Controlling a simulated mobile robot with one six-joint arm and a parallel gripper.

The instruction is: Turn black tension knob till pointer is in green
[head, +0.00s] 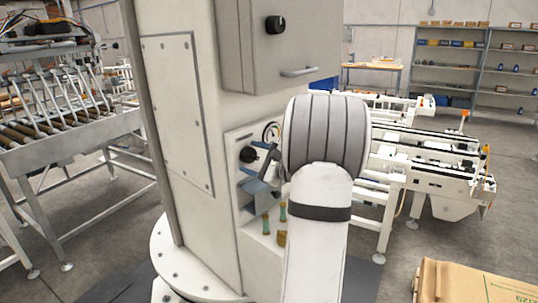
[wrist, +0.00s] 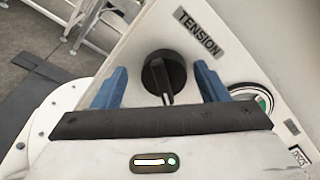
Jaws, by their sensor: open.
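The black tension knob (wrist: 163,75) sits on a white panel beneath a TENSION label (wrist: 200,32) in the wrist view. Its light mark points down toward my gripper. My gripper (wrist: 161,68) is open, with one blue finger on each side of the knob and a visible gap to it. In the head view the knob (head: 248,154) shows beside my wrist. The round gauge (wrist: 256,97) lies right of the right finger, with some green showing. Its lower part is hidden by my gripper, and I cannot tell where the pointer stands. In the head view the gauge (head: 270,132) is partly covered by my arm.
A grey box (head: 285,45) with another black knob and a handle juts out above the panel. Several small green-and-brass parts (head: 267,223) stand below my gripper. A roller conveyor (head: 60,130) is at left, a white conveyor (head: 425,160) at right, and a cardboard box (head: 470,283) at front right.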

